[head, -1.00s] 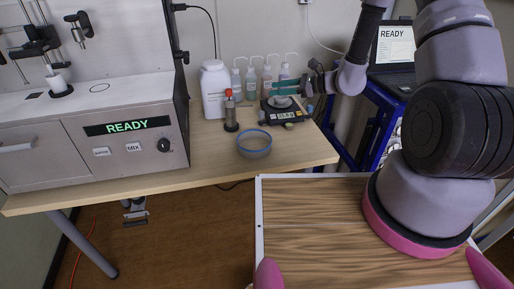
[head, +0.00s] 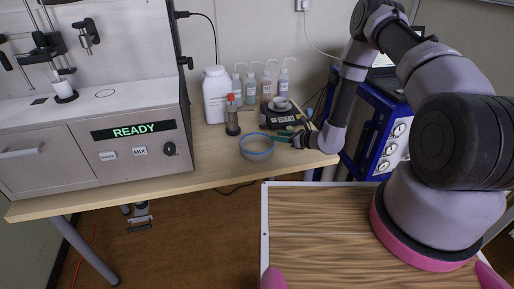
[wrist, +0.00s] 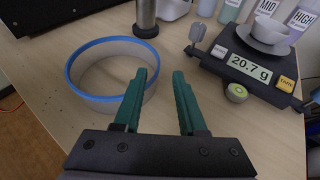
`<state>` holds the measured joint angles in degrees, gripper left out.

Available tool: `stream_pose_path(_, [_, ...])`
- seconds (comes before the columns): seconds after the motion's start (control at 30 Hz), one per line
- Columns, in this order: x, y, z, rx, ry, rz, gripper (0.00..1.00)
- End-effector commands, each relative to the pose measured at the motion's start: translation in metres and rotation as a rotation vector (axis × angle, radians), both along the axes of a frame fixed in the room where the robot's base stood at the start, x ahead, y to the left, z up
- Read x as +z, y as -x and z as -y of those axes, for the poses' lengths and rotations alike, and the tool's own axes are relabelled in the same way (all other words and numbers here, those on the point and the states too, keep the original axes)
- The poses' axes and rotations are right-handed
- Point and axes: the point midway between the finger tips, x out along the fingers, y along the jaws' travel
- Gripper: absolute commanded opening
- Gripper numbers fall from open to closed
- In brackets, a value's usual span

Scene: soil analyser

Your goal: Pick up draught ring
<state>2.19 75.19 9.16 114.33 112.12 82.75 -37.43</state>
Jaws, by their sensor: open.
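The draught ring (head: 257,156) is a pale, open ring with a blue rim, standing on the bench. In the wrist view the ring (wrist: 104,104) is left of centre, and I see bare bench through it. My gripper (head: 284,138) is at its right side. In the wrist view my gripper's teal fingers (wrist: 160,72) are open and empty. The left finger overlaps the ring's right near wall and hides part of it. The right finger lies outside the ring. I cannot tell whether they touch.
A balance (wrist: 250,68) reading 20.7 g carries a white dish (wrist: 268,28), with a small round green-topped item (wrist: 237,93) beside it. A red-topped cylinder (head: 232,117) stands behind the ring. A white jug (head: 215,95) and several bottles stand farther back. The bench front edge is clear.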

Motion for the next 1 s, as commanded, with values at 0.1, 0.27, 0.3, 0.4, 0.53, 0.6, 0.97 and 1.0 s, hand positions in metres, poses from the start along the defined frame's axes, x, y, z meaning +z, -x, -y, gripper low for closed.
stream_pose_path(0.1, [-0.007,-0.008,-0.012,0.003,-0.001,0.002,0.41])
stream_pose_path(0.27, [-0.016,-0.022,-0.029,0.003,-0.001,0.002,0.41])
stream_pose_path(0.3, [-0.017,-0.025,-0.032,0.003,0.000,0.003,0.41])
stream_pose_path(0.4, [-0.019,-0.029,-0.036,0.001,-0.001,0.000,0.41])
stream_pose_path(0.53, [-0.019,-0.029,-0.036,0.001,-0.001,0.000,0.41])
stream_pose_path(0.6, [-0.019,-0.029,-0.036,0.001,-0.001,0.000,0.41])
stream_pose_path(0.97, [-0.019,-0.029,-0.036,0.001,0.000,0.000,0.00])
stream_pose_path(1.0, [-0.019,-0.029,-0.035,0.001,0.000,0.000,0.00])
